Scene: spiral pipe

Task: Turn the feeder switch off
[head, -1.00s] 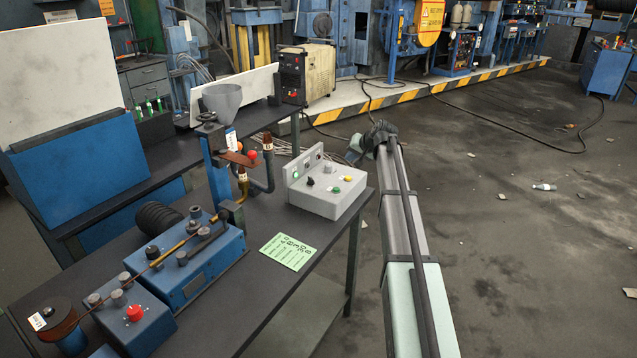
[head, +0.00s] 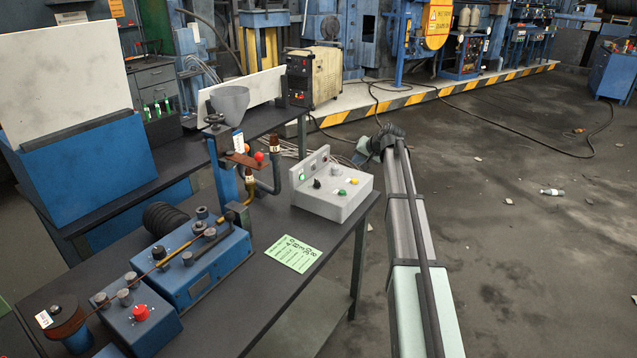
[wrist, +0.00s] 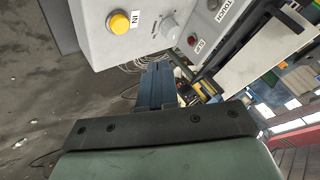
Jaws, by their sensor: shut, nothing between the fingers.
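The grey control box (head: 330,200) stands on the dark table's right end. A red knob (head: 140,312) is on the blue unit at the table's front left. I cannot tell which control is the feeder switch. My gripper (head: 362,152) is shut and empty, just right of and behind the control box. Its fingers (wrist: 157,88) appear apart from the box in the wrist view.
A green printed card (head: 293,252) lies on the table (head: 262,312). A welding unit (head: 315,76) stands behind. Floor to the right is mostly open.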

